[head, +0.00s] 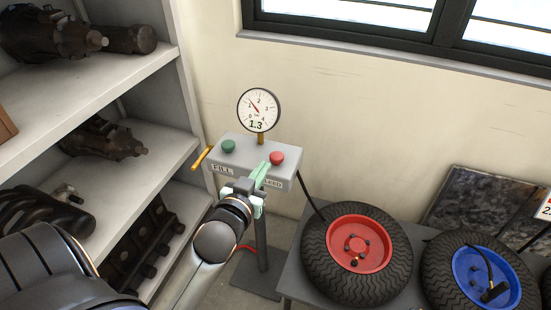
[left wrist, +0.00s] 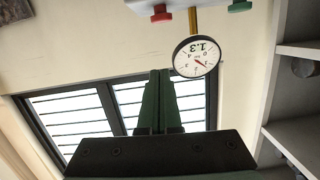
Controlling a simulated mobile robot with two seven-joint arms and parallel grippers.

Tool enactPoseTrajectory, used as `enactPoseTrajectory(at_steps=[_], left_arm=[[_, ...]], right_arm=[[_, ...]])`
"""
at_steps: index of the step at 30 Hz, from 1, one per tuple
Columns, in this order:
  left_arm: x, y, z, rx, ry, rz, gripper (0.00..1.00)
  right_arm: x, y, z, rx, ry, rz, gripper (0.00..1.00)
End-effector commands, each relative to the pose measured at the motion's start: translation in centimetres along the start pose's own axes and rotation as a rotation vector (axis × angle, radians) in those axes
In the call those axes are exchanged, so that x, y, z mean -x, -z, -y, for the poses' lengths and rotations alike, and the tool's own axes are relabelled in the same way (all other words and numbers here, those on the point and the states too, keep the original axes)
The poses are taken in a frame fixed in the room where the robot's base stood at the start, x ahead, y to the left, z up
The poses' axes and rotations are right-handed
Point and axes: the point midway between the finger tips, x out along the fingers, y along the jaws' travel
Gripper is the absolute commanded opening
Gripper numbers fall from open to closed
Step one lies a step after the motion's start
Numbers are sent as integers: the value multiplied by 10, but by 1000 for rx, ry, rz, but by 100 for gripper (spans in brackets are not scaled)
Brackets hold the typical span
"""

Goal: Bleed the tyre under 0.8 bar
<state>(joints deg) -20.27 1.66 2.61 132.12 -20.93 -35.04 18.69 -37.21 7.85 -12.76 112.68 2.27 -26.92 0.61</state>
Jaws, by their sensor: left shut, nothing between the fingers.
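The inflator box (head: 240,158) stands on a post and carries a green FILL button (head: 228,146) and a red BLEED button (head: 277,158). Its round gauge (head: 258,110) reads 1.3; the gauge also shows upside down in the left wrist view (left wrist: 195,57). A hose runs from the box toward the tyre with the red rim (head: 357,253), which lies flat on a grey bench. My left gripper (head: 266,168) is shut and empty, its fingertips close to the red button; I cannot tell whether they touch it. The red button (left wrist: 161,13) shows apart from the fingers in the left wrist view. My right gripper is out of view.
A tyre with a blue rim (head: 487,277) lies to the right of the red-rimmed one. Shelves (head: 110,85) with dark metal parts stand close on the left. A yellow handle (head: 203,158) sticks out at the box's left side. A window (head: 400,25) is in the wall behind.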

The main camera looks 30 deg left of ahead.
Motion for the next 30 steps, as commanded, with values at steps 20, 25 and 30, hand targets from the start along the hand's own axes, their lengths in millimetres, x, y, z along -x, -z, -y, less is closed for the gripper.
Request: enactPoseTrajectory(at_steps=[20,25,30], left_arm=[[-87,0,0,-1,0,-2,0],[-105,-18,0,-2,0,5,0],[-109,-35,0,-1,0,2,0]], right_arm=[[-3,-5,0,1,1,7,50],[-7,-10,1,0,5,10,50],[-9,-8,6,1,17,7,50]])
